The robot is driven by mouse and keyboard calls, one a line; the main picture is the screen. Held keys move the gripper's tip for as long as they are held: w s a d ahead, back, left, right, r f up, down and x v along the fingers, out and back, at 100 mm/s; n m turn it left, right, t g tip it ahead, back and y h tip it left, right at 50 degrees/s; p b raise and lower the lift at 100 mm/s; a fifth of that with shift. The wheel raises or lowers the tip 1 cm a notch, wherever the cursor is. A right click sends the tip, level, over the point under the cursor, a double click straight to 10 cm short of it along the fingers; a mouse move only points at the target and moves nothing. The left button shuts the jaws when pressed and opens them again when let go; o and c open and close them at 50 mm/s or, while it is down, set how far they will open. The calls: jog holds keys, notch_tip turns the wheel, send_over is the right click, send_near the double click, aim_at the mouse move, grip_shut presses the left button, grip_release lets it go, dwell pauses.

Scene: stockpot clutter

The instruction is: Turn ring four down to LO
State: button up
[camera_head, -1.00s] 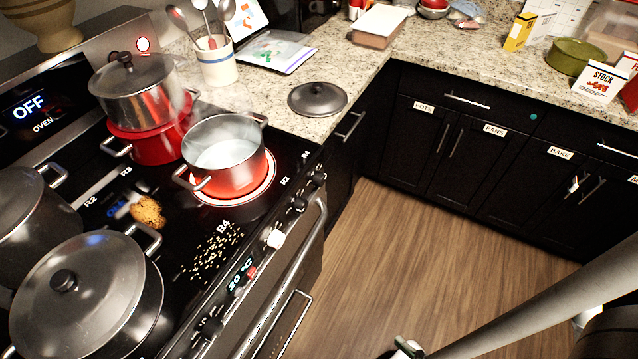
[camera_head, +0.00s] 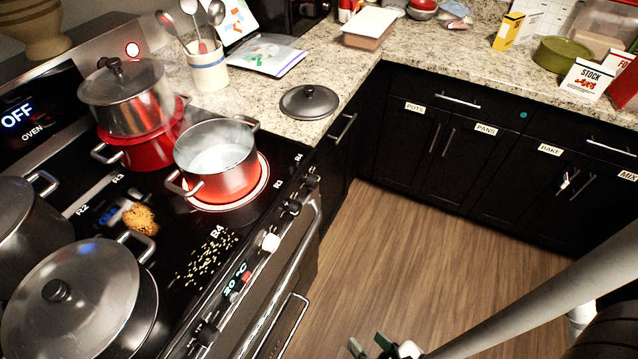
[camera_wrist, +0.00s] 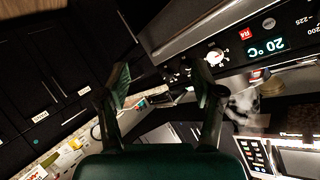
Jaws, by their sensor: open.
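A white knob (camera_head: 270,242) sits on the stove's front panel among darker knobs. It also shows in the wrist view (camera_wrist: 215,57), near a red R4 label (camera_wrist: 270,23) and a lit 20 °C display (camera_wrist: 266,47); its exact setting is too small to read. An open steaming pot (camera_head: 216,162) stands on a glowing red ring (camera_head: 263,190). My gripper (camera_head: 371,347) is at the bottom edge of the head view, apart from the panel. In the wrist view its two fingers (camera_wrist: 162,86) are spread and empty, with the white knob beyond the right finger.
The oven handle (camera_head: 300,250) runs along the stove front below the knobs. Lidded pots (camera_head: 70,305) stand at the left. Crumbs (camera_head: 207,258) lie on the cooktop. A loose lid (camera_head: 309,101) rests on the counter. The wooden floor (camera_head: 430,260) is clear.

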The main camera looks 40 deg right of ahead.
jog(key=w+d+f+m+y, duration=0.25)
jog(key=w+f+m, duration=0.25)
jog(key=w+m, duration=0.3)
jog(key=w+d+f+m+y, duration=0.1)
jog(key=w+d+f+m, duration=0.3)
jog(key=w+m, duration=0.5)
jog(key=w+d+r+y, duration=0.1)
jog(key=w+d+r, duration=0.1)
jog(key=w, duration=0.1)
jog(key=w+d+r+m+t+y, duration=0.1)
jog(key=w+d+r, duration=0.1)
jog(key=w+d, duration=0.1)
jog(key=w+d+r+m+y, duration=0.1)
jog(key=w+d+r, duration=0.1)
jog(key=w, duration=0.1)
jog(key=shift+d+r+t, duration=0.15)
jog(key=shift+d+t, duration=0.15)
jog(key=shift+d, duration=0.1)
jog(key=m+t+y, duration=0.1)
jog(key=m+y, duration=0.1)
jog(key=y, duration=0.1)
send_near(317, 183)
jog(key=x, duration=0.9)
jog(key=shift+w, duration=0.25)
